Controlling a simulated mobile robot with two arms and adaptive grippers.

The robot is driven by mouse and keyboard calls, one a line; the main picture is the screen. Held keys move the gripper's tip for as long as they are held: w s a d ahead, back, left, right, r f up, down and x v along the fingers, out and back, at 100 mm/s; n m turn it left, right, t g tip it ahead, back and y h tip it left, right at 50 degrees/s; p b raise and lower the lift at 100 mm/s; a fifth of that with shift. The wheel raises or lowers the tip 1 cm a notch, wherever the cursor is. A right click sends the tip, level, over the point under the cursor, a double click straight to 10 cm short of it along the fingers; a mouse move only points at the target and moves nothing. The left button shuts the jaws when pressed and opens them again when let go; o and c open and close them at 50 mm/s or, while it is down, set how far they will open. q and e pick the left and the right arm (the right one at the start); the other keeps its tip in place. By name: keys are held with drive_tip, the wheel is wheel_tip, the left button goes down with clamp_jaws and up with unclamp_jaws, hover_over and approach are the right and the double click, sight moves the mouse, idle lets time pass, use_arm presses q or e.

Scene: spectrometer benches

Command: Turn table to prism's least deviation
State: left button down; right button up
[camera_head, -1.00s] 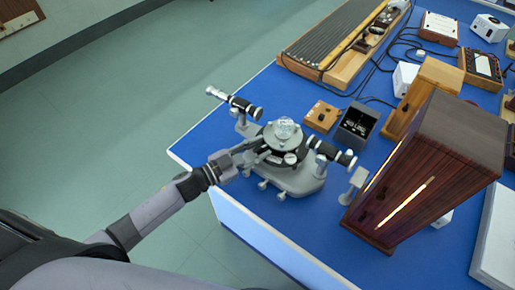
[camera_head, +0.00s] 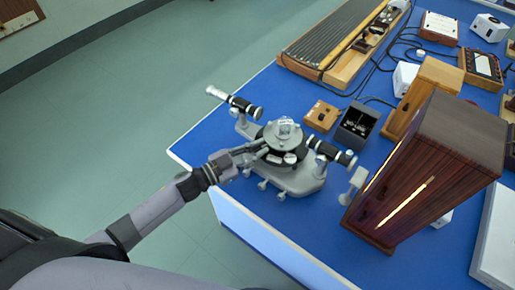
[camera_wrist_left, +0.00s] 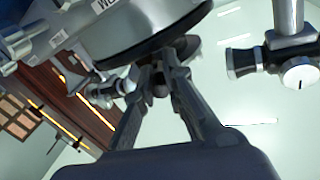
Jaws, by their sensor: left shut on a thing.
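The spectrometer (camera_head: 302,178) stands near the blue bench's left corner, with a round prism table (camera_head: 270,136) on top and a clear prism (camera_head: 284,126) on that table. One telescope tube (camera_head: 246,106) points to the upper left, another tube (camera_head: 330,152) to the lower right. My left gripper (camera_head: 264,150) reaches in from the left at the near side of the table. In the left wrist view, the left gripper (camera_wrist_left: 163,76) is shut on a small dark knob (camera_wrist_left: 160,88) below the table's dark rim (camera_wrist_left: 150,45). The fingers partly hide the knob. My right gripper is not in view.
A tall dark wooden lamp housing (camera_head: 435,165) with a glowing slit stands right of the spectrometer. A small wooden block (camera_head: 321,116) and a dark open box (camera_head: 357,125) sit behind it. The bench's left edge is close, with open floor beyond.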

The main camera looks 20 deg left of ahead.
use_arm(q)
drive_tip(key=m+g+h+b, duration=0.1)
drive_tip(key=w+a+g+h, duration=0.1)
drive_tip(key=m+g+b, duration=0.1)
drive_tip(key=shift+w+a+f+m+h+b, duration=0.2)
drive_tip(key=shift+w+a+m+h+b, duration=0.1)
drive_tip(key=shift+h, duration=0.1)
drive_tip(key=shift+w+a+r+m+g+h+b, duration=0.15)
drive_tip(key=shift+w+m+g+h+b, duration=0.1)
drive_tip(key=shift+m+g+h+b, duration=0.25)
drive_tip(key=c, duration=1.6)
unclamp_jaws()
drive_tip(key=shift+c, duration=0.2)
